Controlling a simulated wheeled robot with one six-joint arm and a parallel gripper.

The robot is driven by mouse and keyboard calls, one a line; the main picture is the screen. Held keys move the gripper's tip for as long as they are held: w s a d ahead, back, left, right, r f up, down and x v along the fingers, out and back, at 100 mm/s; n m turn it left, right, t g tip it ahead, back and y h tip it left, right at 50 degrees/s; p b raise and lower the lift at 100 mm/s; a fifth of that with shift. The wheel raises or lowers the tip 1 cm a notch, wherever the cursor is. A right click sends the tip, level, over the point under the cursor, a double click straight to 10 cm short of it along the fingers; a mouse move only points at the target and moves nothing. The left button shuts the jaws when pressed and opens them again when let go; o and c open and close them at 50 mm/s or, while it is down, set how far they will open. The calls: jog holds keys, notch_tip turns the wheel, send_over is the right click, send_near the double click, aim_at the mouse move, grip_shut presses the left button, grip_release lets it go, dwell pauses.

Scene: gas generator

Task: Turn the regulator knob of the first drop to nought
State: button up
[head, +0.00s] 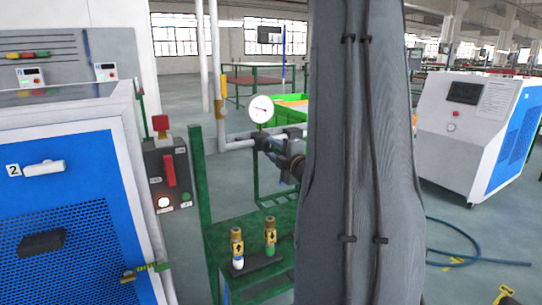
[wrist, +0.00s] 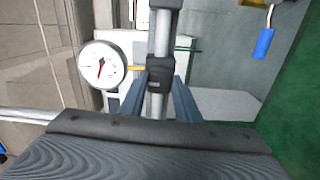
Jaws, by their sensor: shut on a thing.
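The regulator knob (wrist: 159,74) is a dark, blocky part on a grey metal pipe, near the centre of the wrist view. My gripper (wrist: 160,84) has its two blue-grey fingers on either side of it and is shut on it. A white round gauge (wrist: 100,65) with a red needle sits just left of the knob; it also shows in the head view (head: 261,109), on the pipework (head: 270,143). The needle is clearly off to one side, but the scale is too small to read.
A green frame (head: 208,215) stands left of the pipework, with two brass fittings (head: 237,247) (head: 270,236) low on it. A blue-and-white machine (head: 75,190) with a switch box (head: 168,173) fills the left. Another machine (head: 470,125) stands right; a blue hose (head: 470,257) lies on the floor.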

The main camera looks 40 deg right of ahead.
jog(key=shift+n+b, duration=0.4)
jog(key=o, duration=1)
jog(key=shift+o, duration=0.2)
jog(key=v, duration=0.7)
jog(key=shift+s, duration=0.4)
jog(key=shift+a, duration=0.15)
